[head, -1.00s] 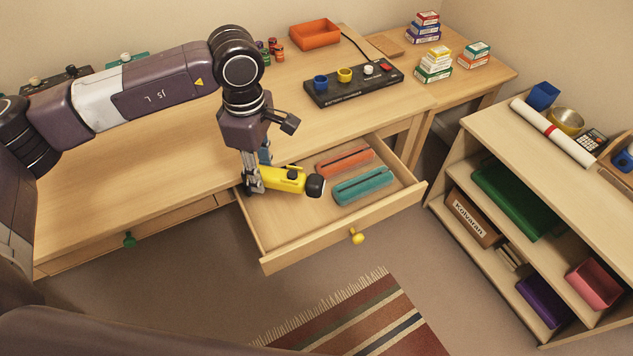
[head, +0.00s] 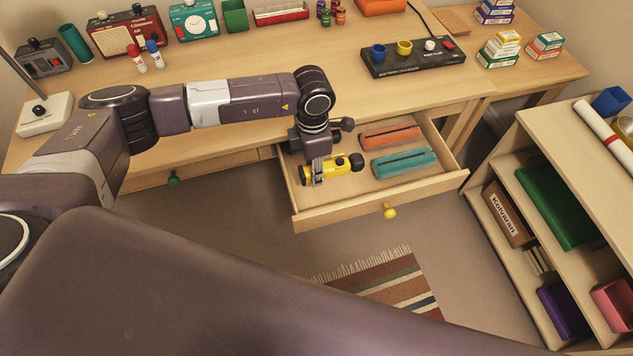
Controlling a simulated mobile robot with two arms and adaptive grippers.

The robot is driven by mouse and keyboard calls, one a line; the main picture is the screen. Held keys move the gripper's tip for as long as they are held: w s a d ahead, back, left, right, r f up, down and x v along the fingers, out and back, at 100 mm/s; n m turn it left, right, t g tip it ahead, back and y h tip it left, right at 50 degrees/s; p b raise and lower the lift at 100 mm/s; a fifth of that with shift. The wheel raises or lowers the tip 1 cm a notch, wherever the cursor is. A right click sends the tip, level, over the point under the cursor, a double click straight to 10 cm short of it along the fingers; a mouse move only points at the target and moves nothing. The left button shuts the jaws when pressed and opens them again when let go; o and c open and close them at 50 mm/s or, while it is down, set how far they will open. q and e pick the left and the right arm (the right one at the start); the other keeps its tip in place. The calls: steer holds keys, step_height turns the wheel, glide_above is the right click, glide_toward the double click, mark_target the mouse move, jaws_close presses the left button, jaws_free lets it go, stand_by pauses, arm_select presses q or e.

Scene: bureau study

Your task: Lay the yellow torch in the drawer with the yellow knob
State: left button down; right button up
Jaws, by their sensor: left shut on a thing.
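The yellow torch (head: 338,166) with a black head is in the left part of the open drawer (head: 341,216), in the head view. This drawer has a yellow knob (head: 390,211) on its front. My left gripper (head: 318,180) points down and is shut on the torch near its left end. I cannot tell whether the torch touches the drawer floor. An orange case (head: 390,135) and a teal case (head: 404,161) lie in the right part of the drawer. My right gripper does not show.
A shut drawer with a green knob (head: 174,178) is to the left. A black charging board (head: 413,58) and several small boxes (head: 499,50) stand on the desk. An open shelf (head: 488,217) stands at the right. A striped rug (head: 400,284) lies on the floor.

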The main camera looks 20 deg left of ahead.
mark_target(314, 194)
arm_select(q)
step_height(314, 194, down, 8)
steer(key=shift+f, duration=0.45)
steer(key=shift+f, duration=0.15)
steer(key=c, duration=1.5)
jaws_free()
steer(key=shift+o, duration=0.2)
